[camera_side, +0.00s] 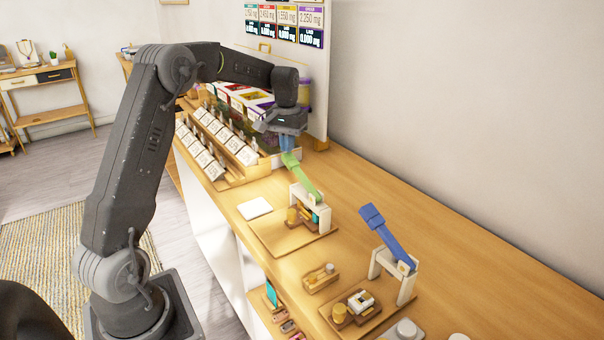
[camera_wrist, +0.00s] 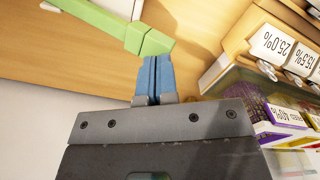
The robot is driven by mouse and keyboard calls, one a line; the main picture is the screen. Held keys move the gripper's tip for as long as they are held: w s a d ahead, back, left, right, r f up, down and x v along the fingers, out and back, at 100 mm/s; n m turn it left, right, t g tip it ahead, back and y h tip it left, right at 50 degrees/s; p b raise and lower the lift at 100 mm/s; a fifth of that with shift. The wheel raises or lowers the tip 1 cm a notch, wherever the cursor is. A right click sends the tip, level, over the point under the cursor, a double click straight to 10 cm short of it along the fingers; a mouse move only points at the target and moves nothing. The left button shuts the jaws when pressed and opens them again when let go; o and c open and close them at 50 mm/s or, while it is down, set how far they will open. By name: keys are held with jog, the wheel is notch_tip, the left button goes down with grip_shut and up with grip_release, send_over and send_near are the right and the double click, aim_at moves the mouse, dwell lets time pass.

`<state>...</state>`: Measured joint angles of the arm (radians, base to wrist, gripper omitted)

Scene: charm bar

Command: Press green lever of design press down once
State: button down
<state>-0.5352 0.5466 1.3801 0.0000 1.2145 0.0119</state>
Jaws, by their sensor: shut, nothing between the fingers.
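The green lever (camera_side: 304,178) belongs to a press with a white frame (camera_side: 316,217) on a wooden base (camera_side: 268,232). The lever is raised and slants up to the left toward my gripper. My gripper (camera_side: 287,145) is shut and empty, its blue fingertips right at the lever's upper end. In the wrist view, my gripper's fingertips (camera_wrist: 154,62) point at the end of the green lever (camera_wrist: 150,40); I cannot tell whether they touch. The lower press parts are outside the wrist view.
A second press with a raised blue lever (camera_side: 388,235) stands nearer at the right. Racks of white labelled cards (camera_side: 215,140) and bins lie behind my gripper. A white square (camera_side: 255,208) lies left of the green press. A wall borders the counter's right side.

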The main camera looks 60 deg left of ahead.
jog(key=shift+r, duration=2.5)
notch_tip(320, 180, up, 12)
jog(key=s+d+r+m+t, duration=0.1)
jog(key=s+d+r, duration=0.25)
jog(key=d, duration=0.55)
jog(key=s+d+m+t, duration=0.2)
jog(key=s+d, duration=0.4)
jog(key=d, duration=0.2)
jog(key=s+d+f+m+t, duration=0.1)
jog(key=s+d+f, duration=0.3)
jog(key=s+f, duration=0.2)
jog(key=s+d+f+m+t, duration=0.1)
jog(key=s+d+f+m, duration=0.1)
jog(key=s+d+f, duration=0.3)
jog(key=s+f, duration=0.2)
jog(key=s, duration=0.2)
jog(key=shift+s+f+t, duration=0.25)
jog(key=shift+s+t, duration=0.05)
jog(key=shift+s, duration=0.05)
